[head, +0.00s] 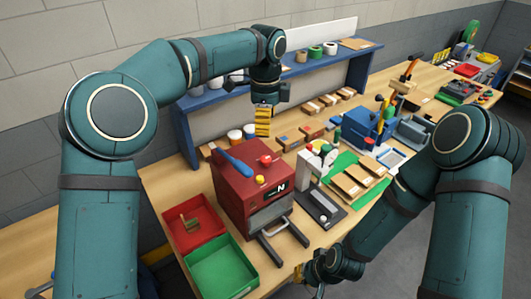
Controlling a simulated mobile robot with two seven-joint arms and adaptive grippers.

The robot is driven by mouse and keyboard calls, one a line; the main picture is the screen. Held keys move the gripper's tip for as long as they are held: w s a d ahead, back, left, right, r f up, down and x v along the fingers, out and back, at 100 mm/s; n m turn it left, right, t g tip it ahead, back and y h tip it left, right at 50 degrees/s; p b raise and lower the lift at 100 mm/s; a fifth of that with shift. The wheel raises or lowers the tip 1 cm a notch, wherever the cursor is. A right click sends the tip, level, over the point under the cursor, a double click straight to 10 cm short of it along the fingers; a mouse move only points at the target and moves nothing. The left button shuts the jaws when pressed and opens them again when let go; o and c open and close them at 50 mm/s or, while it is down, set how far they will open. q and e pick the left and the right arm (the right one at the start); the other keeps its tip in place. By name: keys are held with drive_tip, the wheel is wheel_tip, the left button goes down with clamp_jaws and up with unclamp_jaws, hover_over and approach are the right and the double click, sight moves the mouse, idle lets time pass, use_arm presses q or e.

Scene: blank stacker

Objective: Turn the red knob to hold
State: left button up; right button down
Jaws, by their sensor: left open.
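The red knob (266,159) sits on the top of a dark red machine (236,195), near its back right. A yellow button (260,179) and a blue handle (236,165) are also on its top. A black label on the front shows a white "N". The knob is small, so its pointer and any hold mark cannot be read. My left gripper (262,123) is open, with yellow-striped fingers pointing down, above and behind the knob and apart from it. My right gripper (313,274) is low at the table's front edge; its fingers are too small to read.
A red tray (175,220) holding a small wooden piece and a green tray (240,281) stand left of the machine. A dark scale-like device (325,213) and a green mat with wooden blocks are at its right. A blue shelf (345,60) runs behind.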

sight(265, 159)
use_arm(q)
wheel_tip(265, 159, down, 13)
drive_tip(key=shift+w+r+b, duration=0.15)
drive_tip(key=shift+b, duration=0.15)
clamp_jaws()
idle(0.3)
